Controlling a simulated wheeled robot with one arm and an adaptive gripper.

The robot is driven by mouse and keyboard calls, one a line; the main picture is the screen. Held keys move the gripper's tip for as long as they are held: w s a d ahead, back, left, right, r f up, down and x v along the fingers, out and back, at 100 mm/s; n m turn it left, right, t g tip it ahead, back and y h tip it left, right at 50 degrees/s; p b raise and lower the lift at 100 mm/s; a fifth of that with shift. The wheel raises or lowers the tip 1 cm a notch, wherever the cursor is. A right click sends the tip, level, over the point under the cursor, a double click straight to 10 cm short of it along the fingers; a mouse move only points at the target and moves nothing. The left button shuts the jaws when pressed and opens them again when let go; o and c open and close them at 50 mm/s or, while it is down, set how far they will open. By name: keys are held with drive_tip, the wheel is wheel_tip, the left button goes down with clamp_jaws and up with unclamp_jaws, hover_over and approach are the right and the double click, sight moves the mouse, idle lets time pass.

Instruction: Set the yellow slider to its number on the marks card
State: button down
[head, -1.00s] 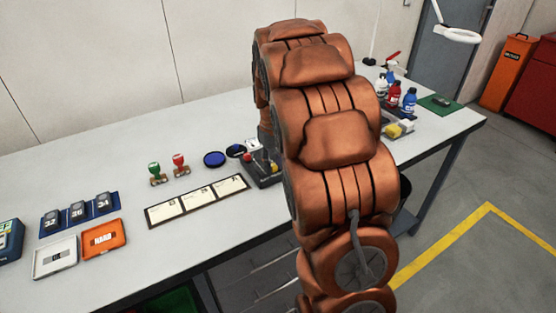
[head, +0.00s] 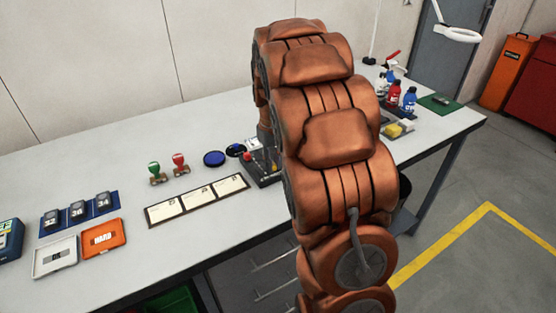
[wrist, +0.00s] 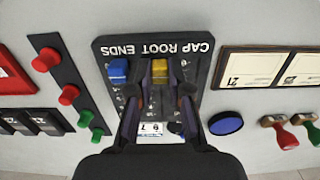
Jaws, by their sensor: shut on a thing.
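The slider panel, marked CAP ROOT ENDS (wrist: 205,55), shows upside down in the wrist view; in the head view it is mostly behind my arm. The yellow slider (wrist: 161,70) is near the panel's lettered end, a little right of the blue slider (wrist: 118,71). My gripper (wrist: 161,82) is shut on the yellow slider, one finger on each side. A small white card with dark figures (wrist: 150,128) shows between my fingers, partly covered; I cannot tell whether it is the marks card.
A strip with red and green knobs (wrist: 68,95) lies left of the panel in the wrist view. A blue pad (wrist: 226,123) and a framed card strip (wrist: 270,68) lie right.

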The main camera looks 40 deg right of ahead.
drive_tip(key=shift+w+d, duration=0.15)
drive_tip(key=shift+w, duration=1.4)
drive_tip(key=shift+w+d, duration=0.1)
drive_tip(key=shift+w, duration=1.4)
drive_tip(key=c, duration=1.4)
unclamp_jaws()
drive_tip(key=shift+o, duration=0.2)
wheel_tip(320, 180, up, 12)
